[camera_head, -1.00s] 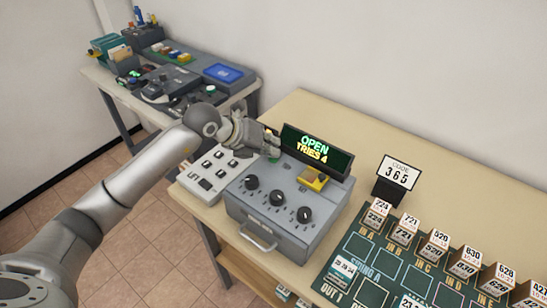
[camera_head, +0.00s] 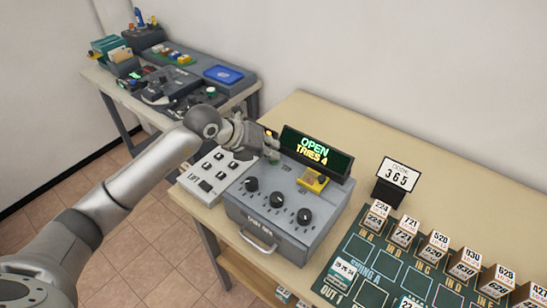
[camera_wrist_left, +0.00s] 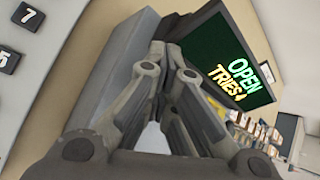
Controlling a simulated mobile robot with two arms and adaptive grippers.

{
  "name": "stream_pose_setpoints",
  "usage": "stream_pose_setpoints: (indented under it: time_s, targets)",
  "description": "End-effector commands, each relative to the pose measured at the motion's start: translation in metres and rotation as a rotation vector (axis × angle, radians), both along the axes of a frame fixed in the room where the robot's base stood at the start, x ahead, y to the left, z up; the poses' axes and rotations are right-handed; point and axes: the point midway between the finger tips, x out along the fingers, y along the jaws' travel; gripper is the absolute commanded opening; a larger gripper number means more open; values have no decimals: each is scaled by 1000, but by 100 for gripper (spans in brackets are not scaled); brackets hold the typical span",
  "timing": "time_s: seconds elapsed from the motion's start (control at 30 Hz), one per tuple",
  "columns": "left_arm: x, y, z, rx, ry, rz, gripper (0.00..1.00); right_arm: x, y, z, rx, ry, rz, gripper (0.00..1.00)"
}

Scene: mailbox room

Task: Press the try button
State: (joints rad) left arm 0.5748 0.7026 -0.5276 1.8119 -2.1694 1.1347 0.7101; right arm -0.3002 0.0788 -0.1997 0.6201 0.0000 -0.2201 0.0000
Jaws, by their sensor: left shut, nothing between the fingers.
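The grey control box (camera_head: 262,226) stands on the wooden table, with three black dials, a yellow part (camera_head: 314,179) and a display (camera_head: 316,153) reading "OPEN TRIES 4". My left gripper (camera_head: 272,150) is shut and empty, over the back left of the box top, just left of the display. A small greenish spot (camera_head: 274,156) shows at its fingertips; it may be the try button, but the fingers mostly cover it. I cannot tell whether they touch it. In the left wrist view the shut fingers (camera_wrist_left: 163,50) hide the button, beside the display (camera_wrist_left: 238,65). My right gripper is out of view.
A white keypad panel (camera_head: 190,181) lies left of the box. A code sign reading 365 (camera_head: 399,176) and a green board (camera_head: 375,290) with several numbered blocks are at the right. A second table (camera_head: 112,85) with devices stands at the back left.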

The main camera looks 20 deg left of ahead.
Motion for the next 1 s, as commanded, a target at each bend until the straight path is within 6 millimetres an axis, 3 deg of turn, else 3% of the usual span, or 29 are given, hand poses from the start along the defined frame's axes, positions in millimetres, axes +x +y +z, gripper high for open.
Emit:
stream_pose_setpoints:
  time_s: [0.57, 1.0]
  targets:
    - [2, -1, 17, -3, -9, 0, 0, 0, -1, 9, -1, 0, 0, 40]
    - [3, 0, 60, -5, -11, 1, 0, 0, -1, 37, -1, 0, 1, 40]
